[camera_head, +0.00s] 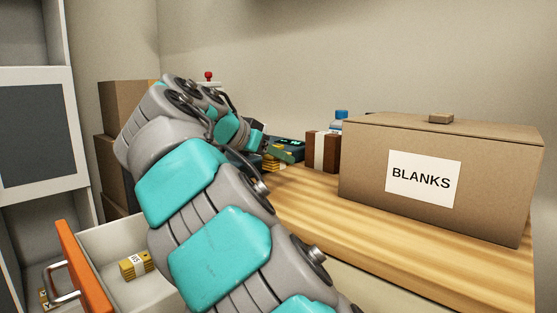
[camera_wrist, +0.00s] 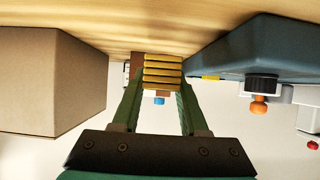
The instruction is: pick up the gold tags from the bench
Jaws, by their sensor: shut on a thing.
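The gold tags (camera_wrist: 162,72) show in the wrist view as a stack of several flat gold layers between my green fingers. My gripper (camera_wrist: 161,90) is shut on this stack, with one finger on each side. The stack is at or very near the wooden bench (camera_wrist: 140,18); I cannot tell if it touches. In the head view the gold tags (camera_head: 270,166) show in part by my gripper (camera_head: 282,155), beyond my arm, which hides part of the bench.
A BLANKS carton (camera_head: 425,185) stands on the bench at right. A brown box with a white band (camera_head: 323,150) and a dark blue device (camera_head: 292,144) are close to my gripper. An open orange-fronted drawer (camera_head: 75,255) at lower left holds a banded gold bundle (camera_head: 136,265).

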